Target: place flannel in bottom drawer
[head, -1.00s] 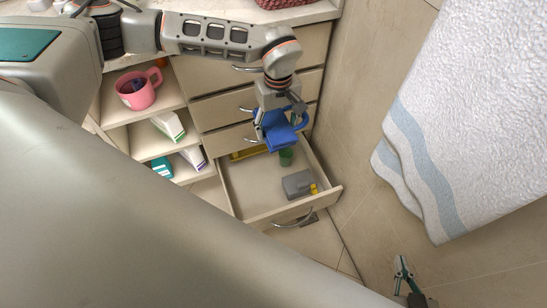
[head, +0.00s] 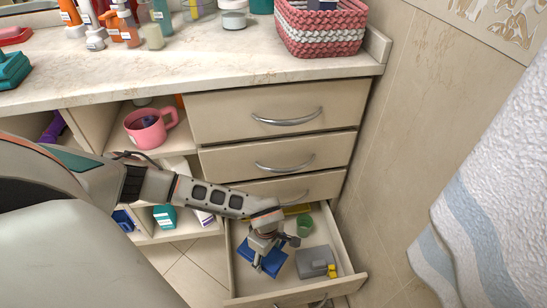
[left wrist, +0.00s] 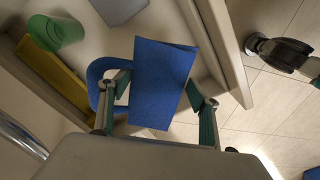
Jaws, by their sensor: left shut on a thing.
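The blue flannel (head: 263,262) is a folded cloth with a curved fold at one side. My left gripper (head: 270,243) is shut on it in the head view, over the left part of the open bottom drawer (head: 348,282). In the left wrist view, the flannel (left wrist: 163,82) sits between the fingers of my left gripper (left wrist: 160,98), a flat face towards the camera. I cannot tell whether the flannel touches the drawer floor.
The drawer holds a grey box (head: 314,262), a green cup (head: 304,227) and a yellow item (head: 297,210) at the back. Closed drawers (head: 280,110) are above. Shelves with a pink mug (head: 148,128) stand left. A white towel (head: 485,210) hangs right.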

